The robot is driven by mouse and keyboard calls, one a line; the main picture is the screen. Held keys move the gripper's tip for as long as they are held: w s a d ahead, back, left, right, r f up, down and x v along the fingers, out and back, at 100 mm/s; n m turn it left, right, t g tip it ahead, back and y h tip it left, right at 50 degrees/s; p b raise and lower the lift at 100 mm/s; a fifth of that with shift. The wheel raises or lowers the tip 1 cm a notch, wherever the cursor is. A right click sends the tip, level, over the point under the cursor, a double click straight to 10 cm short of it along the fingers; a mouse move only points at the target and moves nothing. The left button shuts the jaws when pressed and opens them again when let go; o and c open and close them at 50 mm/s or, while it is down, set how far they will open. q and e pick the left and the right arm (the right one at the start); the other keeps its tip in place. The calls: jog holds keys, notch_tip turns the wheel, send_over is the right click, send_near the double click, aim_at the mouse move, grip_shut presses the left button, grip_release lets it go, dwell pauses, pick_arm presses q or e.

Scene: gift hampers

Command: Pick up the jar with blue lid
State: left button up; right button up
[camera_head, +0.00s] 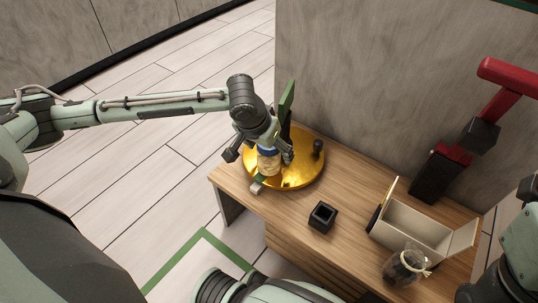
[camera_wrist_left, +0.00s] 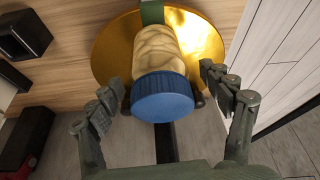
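The jar with blue lid (camera_head: 270,166) stands on the round gold tray (camera_head: 311,177) at the table's back left. It holds pale, cream-coloured contents. In the left wrist view its blue lid (camera_wrist_left: 162,98) faces the camera. My left gripper (camera_head: 262,153) is above and around the jar. In the left wrist view its two fingers (camera_wrist_left: 166,97) are spread on either side of the lid, with gaps showing, so it is open. The fingers partly hide the jar in the head view. My right arm shows at the right edge, but its fingertips are not visible.
A dark item (camera_head: 318,147) stands on the tray near a green upright piece (camera_head: 287,100) behind my gripper. A red-and-black object (camera_head: 440,170) rises behind.

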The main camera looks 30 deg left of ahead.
pick_arm(q)
jog(key=c, duration=1.5)
jog(key=shift+o, duration=0.2)
jog(key=shift+r, duration=0.1)
